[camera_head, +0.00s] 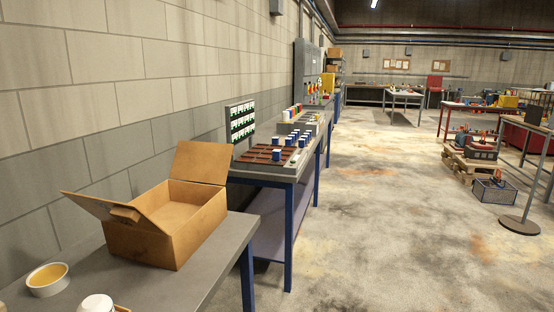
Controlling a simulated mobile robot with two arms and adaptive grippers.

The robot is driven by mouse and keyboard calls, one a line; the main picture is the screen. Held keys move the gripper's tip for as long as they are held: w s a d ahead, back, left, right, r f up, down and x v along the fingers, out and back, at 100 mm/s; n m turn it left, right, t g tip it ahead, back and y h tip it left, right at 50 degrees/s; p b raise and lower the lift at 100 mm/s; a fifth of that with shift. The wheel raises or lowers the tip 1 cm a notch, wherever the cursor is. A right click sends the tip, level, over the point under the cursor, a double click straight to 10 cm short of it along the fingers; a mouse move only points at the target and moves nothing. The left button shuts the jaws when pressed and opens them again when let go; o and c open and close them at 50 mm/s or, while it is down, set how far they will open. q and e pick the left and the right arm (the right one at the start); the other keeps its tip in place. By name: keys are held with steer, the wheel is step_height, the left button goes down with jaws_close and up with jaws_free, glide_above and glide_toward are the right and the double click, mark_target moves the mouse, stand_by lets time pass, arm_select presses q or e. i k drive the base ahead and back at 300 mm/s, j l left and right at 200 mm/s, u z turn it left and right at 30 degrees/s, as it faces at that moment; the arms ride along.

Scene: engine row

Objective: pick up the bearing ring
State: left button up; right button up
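I cannot make out a bearing ring for certain in the head view. A round white dish with a yellow inside (48,279) stands on the near grey table (205,275) at the lower left. A white rounded object (96,303) is cut off by the bottom edge, with a small brownish edge beside it. An open cardboard box (165,230) stands on the same table with its flaps up, and part of its inside is hidden. Neither of my grippers is in view.
Another table along the wall holds a panel with blue and white blocks (275,155) and a display board (241,121). A pallet with a loaded crate (482,150) and a round stand base (519,225) are at the right. The concrete floor (385,220) between is clear.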

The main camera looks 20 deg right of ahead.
mark_target(276, 154)
steer(key=i+l+u, duration=0.1)
steer(key=u, duration=0.4)
steer(key=i+l+u, duration=0.1)
steer(key=l, duration=0.25)
steer(key=i+l+u, duration=0.15)
steer(key=l, duration=0.2)
steer(key=i+l+u, duration=0.1)
steer(key=l, duration=0.25)
steer(key=i+l+u, duration=0.15)
steer(key=l, duration=0.2)
steer(key=i+l+u, duration=0.1)
steer(key=l, duration=0.3)
